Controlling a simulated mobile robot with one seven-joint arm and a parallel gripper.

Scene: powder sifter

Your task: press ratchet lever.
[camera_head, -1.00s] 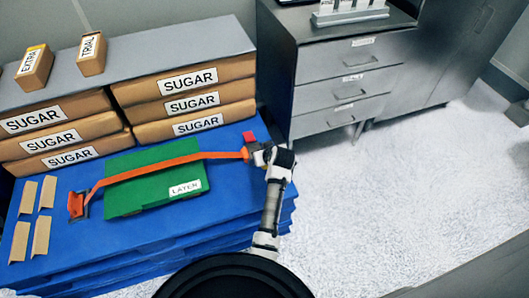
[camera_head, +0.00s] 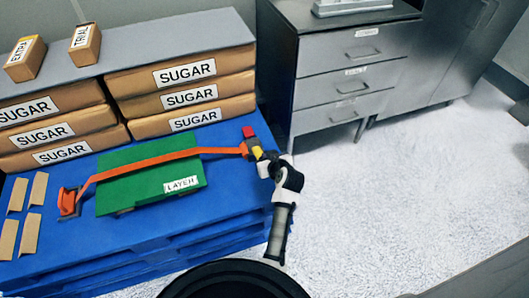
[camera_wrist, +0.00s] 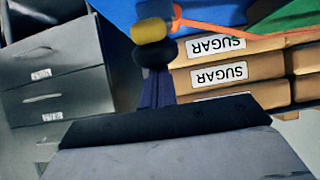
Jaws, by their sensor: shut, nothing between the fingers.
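The ratchet lever's red end (camera_head: 249,131) stands up at the right end of an orange strap (camera_head: 150,160), near the pallet's right edge. The strap runs over a green case (camera_head: 145,190) marked LATER and ends at an orange buckle (camera_head: 69,202) on the left. My gripper (camera_head: 258,152) is shut and empty, its yellow-and-black tip just below and right of the red end. I cannot tell whether they touch. The wrist view shows the blurred gripper tip (camera_wrist: 152,32) and part of the strap (camera_wrist: 210,28); I cannot make out the lever there.
The blue pallet (camera_head: 180,235) carries stacked sugar bags (camera_head: 185,75) at the back and several tan corner pieces (camera_head: 30,235) at left. Boxes marked EXTRA (camera_head: 25,58) and TRIAL (camera_head: 85,45) stand on the grey top. A drawer cabinet (camera_head: 345,75) stands behind right; the floor at right is clear.

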